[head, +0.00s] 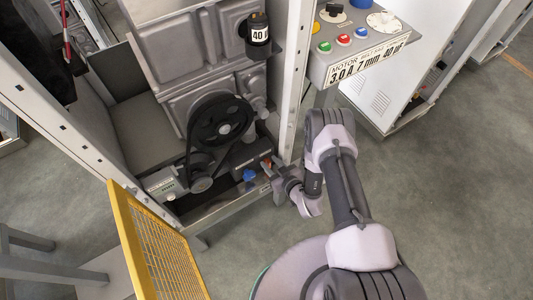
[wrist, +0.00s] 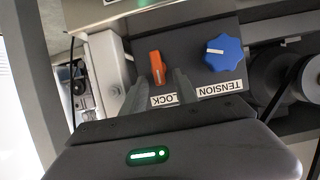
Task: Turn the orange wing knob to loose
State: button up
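The orange wing knob (wrist: 157,67) sits on a dark panel in the wrist view, its wing nearly upright in the picture. A white label reading LOCK (wrist: 165,99) is below it. My gripper (wrist: 159,82) is open, its two fingers apart and pointing at the panel, with the knob in line with the gap between them. I cannot tell whether the fingertips reach past the wing; no contact shows. In the head view my gripper (head: 275,177) is low at the machine's front panel, where the orange knob is too small and partly hidden to make out well.
A blue star knob (wrist: 225,53) marked TENSION is close right of the orange knob; it also shows in the head view (head: 250,174). A belt pulley (head: 221,120) and frame posts (head: 296,80) surround the spot. A yellow mesh guard (head: 160,250) stands at the lower left.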

jog(key=shift+f, duration=0.1)
jog(key=shift+c, duration=0.3)
grip_shut()
